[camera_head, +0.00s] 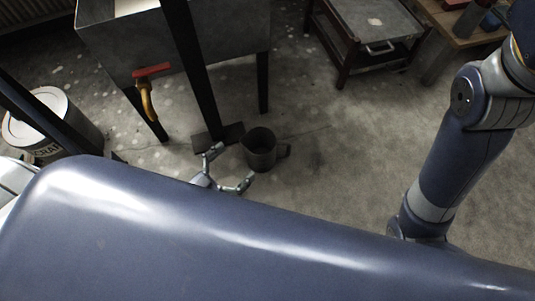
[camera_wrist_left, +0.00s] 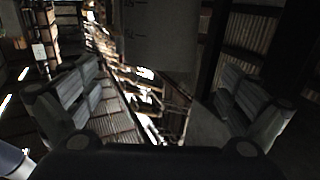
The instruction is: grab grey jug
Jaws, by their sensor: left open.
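The grey jug (camera_head: 260,151) stands upright in the head view, apparently on the floor, with its open top up and its handle to the right. My left gripper (camera_head: 232,164) is open just left of and nearer than the jug, its two fingers spread towards it. I see no grip on it. In the left wrist view my left gripper (camera_wrist_left: 160,72) has its fingers wide apart. A grey surface with faint marks stands beyond them at the top middle; I cannot tell for sure that it is the jug. My right gripper is not in view.
A metal tank (camera_head: 175,42) with a red-handled tap (camera_head: 150,72) stands on dark legs behind the jug. A white drum (camera_head: 60,118) is at left. A low dark cart (camera_head: 365,30) and a wooden table (camera_head: 440,32) stand at back right. Floor right of the jug is clear.

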